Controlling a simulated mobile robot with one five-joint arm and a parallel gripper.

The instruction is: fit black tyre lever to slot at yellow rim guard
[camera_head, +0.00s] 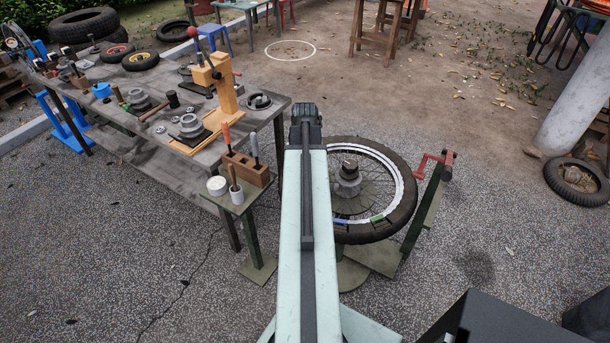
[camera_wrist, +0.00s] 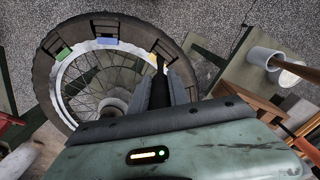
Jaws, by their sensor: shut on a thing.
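In the wrist view my gripper (camera_wrist: 160,88) is shut on the black tyre lever (camera_wrist: 160,66), whose dark tip points toward the wheel's rim. The yellow rim guard (camera_wrist: 153,58) shows as a small patch just beside the lever tip; I cannot tell whether they touch. A blue rim guard (camera_wrist: 107,40) and a green rim guard (camera_wrist: 65,53) sit on the rim to its left, with dark slot frames near them. The tyred wheel (camera_wrist: 43,75) lies flat below. In the head view the wheel (camera_head: 404,205) shows, but my arm hides my gripper, lever and yellow guard.
A small side stand (camera_head: 240,208) with a white cup (camera_head: 217,186) and a wooden tool block (camera_head: 247,170) is close left of the wheel. A red clamp (camera_head: 432,165) stands at its right. The workbench (camera_head: 150,180) fills the left. Open ground lies beyond.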

